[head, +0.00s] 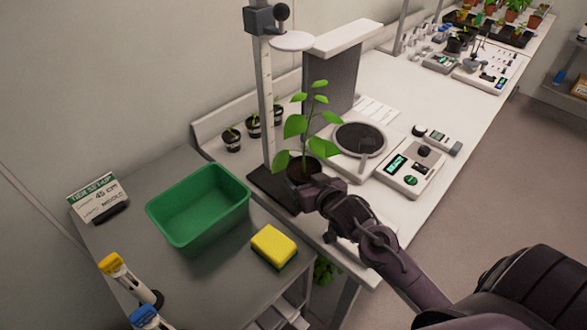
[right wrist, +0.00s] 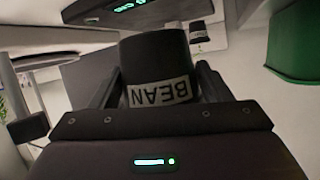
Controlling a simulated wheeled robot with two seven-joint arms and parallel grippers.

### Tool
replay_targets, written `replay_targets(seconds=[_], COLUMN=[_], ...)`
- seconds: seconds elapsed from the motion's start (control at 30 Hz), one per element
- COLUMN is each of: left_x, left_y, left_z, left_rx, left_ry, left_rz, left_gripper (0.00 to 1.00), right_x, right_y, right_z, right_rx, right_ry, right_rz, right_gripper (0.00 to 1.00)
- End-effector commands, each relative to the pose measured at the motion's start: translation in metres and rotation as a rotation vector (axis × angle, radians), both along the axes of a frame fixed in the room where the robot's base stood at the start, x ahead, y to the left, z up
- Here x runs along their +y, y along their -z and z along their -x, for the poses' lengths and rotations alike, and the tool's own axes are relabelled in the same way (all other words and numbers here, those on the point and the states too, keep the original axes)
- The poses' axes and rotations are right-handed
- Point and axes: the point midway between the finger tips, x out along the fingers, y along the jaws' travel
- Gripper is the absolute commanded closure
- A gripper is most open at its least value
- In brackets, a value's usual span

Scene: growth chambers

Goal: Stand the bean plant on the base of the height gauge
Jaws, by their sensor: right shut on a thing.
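The bean plant (head: 308,125) is upright, with green leaves and a dark pot (head: 303,170). In the right wrist view the pot (right wrist: 155,60) fills the middle, its BEAN label upside down. My right gripper (head: 314,186) is shut on the pot, one finger on each side. The height gauge (head: 265,105) has a tall scaled post, a dark slider and a white disc (head: 292,41) above the plant. The pot is over or on the gauge's dark base (head: 262,183), in front of the post; I cannot tell whether it touches. My left gripper is not in view.
A green tub (head: 200,207) and a yellow sponge (head: 273,247) are on the grey table at left. Small potted seedlings (head: 232,139) stand behind the gauge. A round dark plate (head: 360,139) and a device with a green display (head: 408,172) stand to the right.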

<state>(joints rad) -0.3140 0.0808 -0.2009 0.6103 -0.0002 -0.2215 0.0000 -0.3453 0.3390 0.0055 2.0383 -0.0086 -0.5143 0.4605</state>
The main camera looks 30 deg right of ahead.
Motion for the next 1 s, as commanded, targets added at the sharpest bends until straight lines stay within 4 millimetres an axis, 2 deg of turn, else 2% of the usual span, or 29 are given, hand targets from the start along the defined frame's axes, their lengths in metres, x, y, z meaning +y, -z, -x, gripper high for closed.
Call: replay_targets(seconds=[0.03, 0.1, 0.2, 0.3, 0.43, 0.6, 0.7, 1.0], left_x=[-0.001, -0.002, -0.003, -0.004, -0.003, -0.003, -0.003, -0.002], left_y=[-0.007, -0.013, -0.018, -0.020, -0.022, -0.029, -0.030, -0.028], left_z=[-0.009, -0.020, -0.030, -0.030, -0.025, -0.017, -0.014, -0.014], left_rx=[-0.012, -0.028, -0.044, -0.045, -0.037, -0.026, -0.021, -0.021], left_ry=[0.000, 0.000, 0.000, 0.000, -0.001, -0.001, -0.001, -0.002], left_rz=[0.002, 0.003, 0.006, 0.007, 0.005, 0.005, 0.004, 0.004], left_gripper=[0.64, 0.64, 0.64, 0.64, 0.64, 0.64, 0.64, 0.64], right_x=[-0.001, -0.001, -0.001, -0.001, -0.001, -0.001, -0.001, -0.001], right_y=[-0.006, -0.005, -0.005, -0.003, 0.003, 0.026, 0.033, 0.036], right_z=[-0.015, -0.032, -0.051, -0.063, -0.068, -0.067, -0.067, -0.067], right_rx=[-0.006, -0.005, -0.005, -0.003, 0.000, 0.002, -0.001, -0.002], right_ry=[0.001, 0.001, 0.001, 0.001, 0.001, 0.001, 0.000, 0.001], right_rz=[-0.001, -0.001, -0.002, -0.001, -0.002, -0.002, -0.001, -0.001], right_gripper=[0.60, 0.60, 0.60, 0.60, 0.60, 0.60, 0.60, 0.60])
